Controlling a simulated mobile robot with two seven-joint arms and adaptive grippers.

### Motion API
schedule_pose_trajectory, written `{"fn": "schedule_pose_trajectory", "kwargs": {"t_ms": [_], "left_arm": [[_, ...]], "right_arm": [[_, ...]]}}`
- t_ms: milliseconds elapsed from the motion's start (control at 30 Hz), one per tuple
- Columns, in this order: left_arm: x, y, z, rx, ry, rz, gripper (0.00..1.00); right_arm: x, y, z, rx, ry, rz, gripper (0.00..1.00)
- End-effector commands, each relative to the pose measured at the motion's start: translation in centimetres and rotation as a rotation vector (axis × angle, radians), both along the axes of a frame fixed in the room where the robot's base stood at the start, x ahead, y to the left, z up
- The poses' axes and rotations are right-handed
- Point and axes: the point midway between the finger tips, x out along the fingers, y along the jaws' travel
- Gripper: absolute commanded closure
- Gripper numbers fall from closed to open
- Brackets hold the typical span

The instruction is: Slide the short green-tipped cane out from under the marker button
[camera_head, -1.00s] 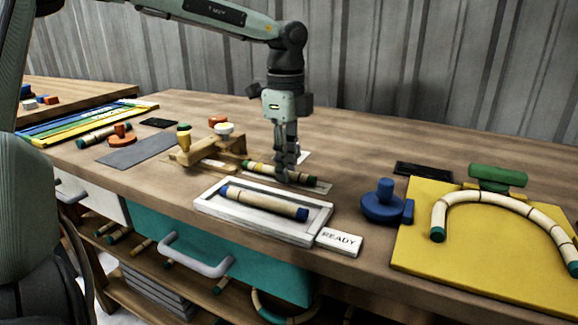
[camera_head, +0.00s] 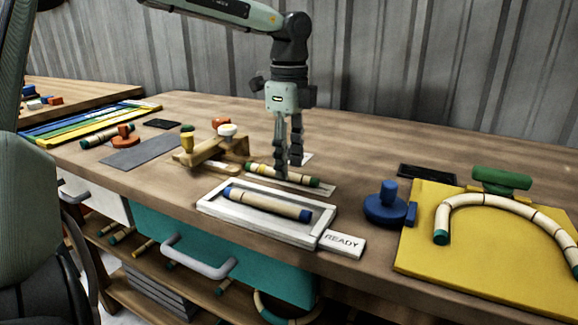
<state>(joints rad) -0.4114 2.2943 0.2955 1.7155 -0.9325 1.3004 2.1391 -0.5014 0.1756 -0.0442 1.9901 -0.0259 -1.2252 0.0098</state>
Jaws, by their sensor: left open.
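A short cane (camera_head: 300,179) with green tips lies on a pale strip at mid-table, behind the white tray. My left gripper (camera_head: 289,171) points down over it, open, with one finger in front of the cane and the other behind it. Another short green-tipped cane (camera_head: 93,139) lies at the far left, beside an orange knobbed button (camera_head: 124,138) that stands at the grey mat's edge. Their ends meet in the picture; whether the button rests on that cane, I cannot tell. My right gripper is not in view.
A white tray (camera_head: 210,204) holds a blue-tipped cane (camera_head: 268,204), with a READY sign (camera_head: 342,243) beside it. A wooden jig (camera_head: 208,152) stands left of my gripper. A blue knob (camera_head: 386,205) and a yellow board (camera_head: 430,262) with a bent cane (camera_head: 497,203) are at right.

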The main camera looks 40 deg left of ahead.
Motion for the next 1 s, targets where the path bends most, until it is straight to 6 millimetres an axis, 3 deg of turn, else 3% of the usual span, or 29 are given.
{"fn": "schedule_pose_trajectory", "kwargs": {"t_ms": [300, 500, 1000], "left_arm": [[0.1, 0.0, 6.9, 0.002, -0.005, 0.001, 0.59], [0.0, 0.0, 9.6, 0.001, -0.003, 0.001, 0.59], [0.0, 0.0, 10.3, -0.001, -0.001, 0.000, 0.59]], "right_arm": [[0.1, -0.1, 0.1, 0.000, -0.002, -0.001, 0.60], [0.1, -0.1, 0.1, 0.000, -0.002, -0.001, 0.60], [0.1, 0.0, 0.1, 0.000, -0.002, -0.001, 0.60]]}}
